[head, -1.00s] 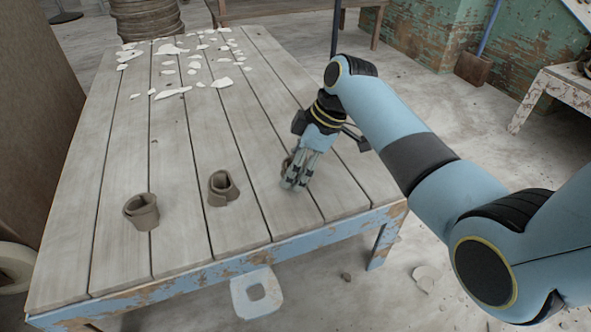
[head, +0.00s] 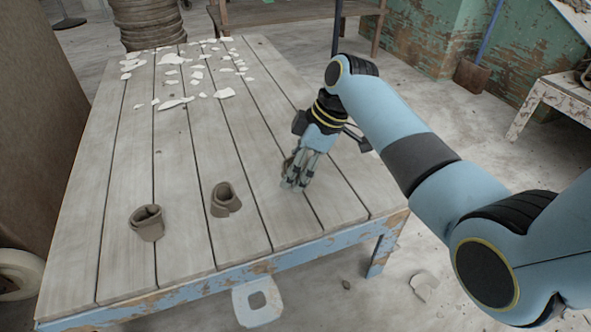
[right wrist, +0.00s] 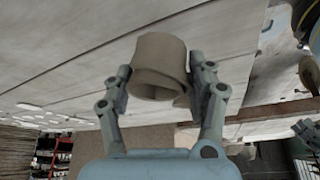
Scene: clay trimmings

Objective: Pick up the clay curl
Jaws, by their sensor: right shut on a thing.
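A brown clay curl (right wrist: 160,62) sits between the two fingers of my right gripper (right wrist: 160,84) in the right wrist view, with a finger against each side. In the head view my right gripper (head: 297,180) is low over the right part of the plank table (head: 185,245) and mostly hides this curl. Two more brown clay curls stand on the table to its left: one (head: 226,200) nearer the gripper and one (head: 147,223) farther left. My left gripper does not show.
Several white flat scraps (head: 171,59) lie scattered on the far part of the table. A white stool (head: 257,303) shows below the table's front edge. The middle of the tabletop is clear.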

